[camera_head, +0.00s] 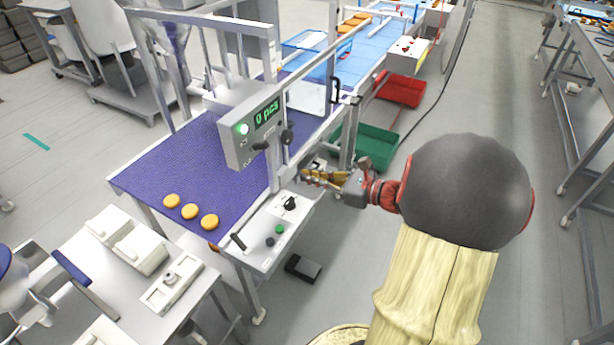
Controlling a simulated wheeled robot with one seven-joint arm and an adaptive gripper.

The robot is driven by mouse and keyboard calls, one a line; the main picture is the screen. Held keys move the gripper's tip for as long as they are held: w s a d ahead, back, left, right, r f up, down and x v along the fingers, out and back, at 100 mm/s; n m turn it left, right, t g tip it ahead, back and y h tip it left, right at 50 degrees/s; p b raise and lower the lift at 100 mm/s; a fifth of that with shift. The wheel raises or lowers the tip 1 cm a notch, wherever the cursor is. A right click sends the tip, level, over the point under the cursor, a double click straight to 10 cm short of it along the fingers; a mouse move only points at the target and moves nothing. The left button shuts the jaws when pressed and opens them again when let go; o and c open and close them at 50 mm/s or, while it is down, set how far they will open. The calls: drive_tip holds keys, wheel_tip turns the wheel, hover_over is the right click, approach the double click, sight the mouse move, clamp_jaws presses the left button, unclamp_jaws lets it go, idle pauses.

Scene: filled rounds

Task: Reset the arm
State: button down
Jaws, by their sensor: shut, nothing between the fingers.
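My gripper (326,178) is at the end of my arm, right of the middle of the view. Its yellowish fingers point left, towards the frame of the conveyor machine. They are close together and hold nothing. They appear just in front of the machine's right side, above or beside the control panel (267,240); I cannot tell whether they touch it. My arm (468,190) is bent, with a large dark joint and a pale yellow sleeve below it.
Several orange rounds (190,211) lie on the purple belt (160,170) at the front. A display box (250,130) reads "0 pcs". A green bin (366,145) and a red bin (402,90) stand beyond my gripper. Open floor (490,80) lies to the right, before grey tables (590,60).

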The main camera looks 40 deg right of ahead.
idle(0.4)
drive_tip(key=s+a+f+n+g+h+b, duration=0.1)
drive_tip(key=s+a+f+n+g, duration=0.5)
drive_tip(key=n, duration=0.3)
drive_tip(key=s+a+f+n+g+b, duration=0.2)
drive_tip(key=s+a+f+n+g, duration=0.1)
drive_tip(key=s+a+n+g, duration=0.45)
drive_tip(key=a+r+n+t+h+b, duration=0.2)
drive_tip(key=a+r+n, duration=0.2)
drive_tip(key=n, duration=0.3)
drive_tip(key=s+a+r+n+t+h+b, duration=0.1)
drive_tip(key=a+r+n+t+h+b, duration=0.1)
drive_tip(key=a+n, duration=0.3)
drive_tip(key=r+n+b, duration=0.1)
drive_tip(key=n, duration=0.2)
drive_tip(key=shift+s+a+r, duration=0.2)
drive_tip(key=shift+a+r, duration=0.1)
drive_tip(key=shift+r, duration=0.05)
drive_tip(key=shift+n, duration=0.25)
